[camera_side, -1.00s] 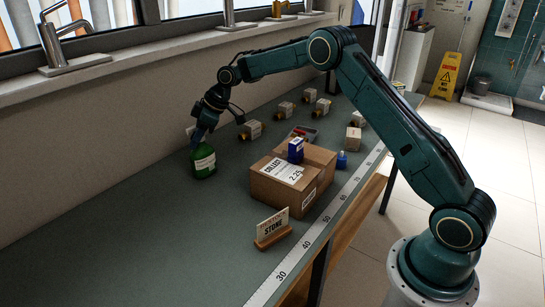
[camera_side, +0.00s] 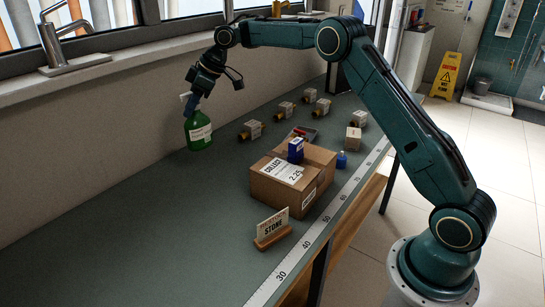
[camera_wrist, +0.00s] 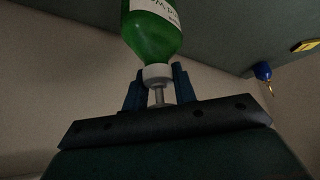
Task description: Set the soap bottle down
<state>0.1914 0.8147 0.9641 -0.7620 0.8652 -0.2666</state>
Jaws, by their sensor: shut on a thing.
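The soap bottle is green with a white label and a white top; it shows in the side view (camera_side: 199,133) near the wall, at the far left of the bench. My gripper (camera_side: 191,104) is shut on its top from above. The bottle hangs roughly upright and looks clear of the bench top. In the wrist view, the blue fingers of my gripper (camera_wrist: 157,88) stand on both sides of the bottle's white neck, and the green body (camera_wrist: 152,38) reaches out of the frame. The bottle's base is hidden there.
The grey-green bench (camera_side: 130,220) is bare at front left. A STONE sign (camera_side: 272,228) is in front.

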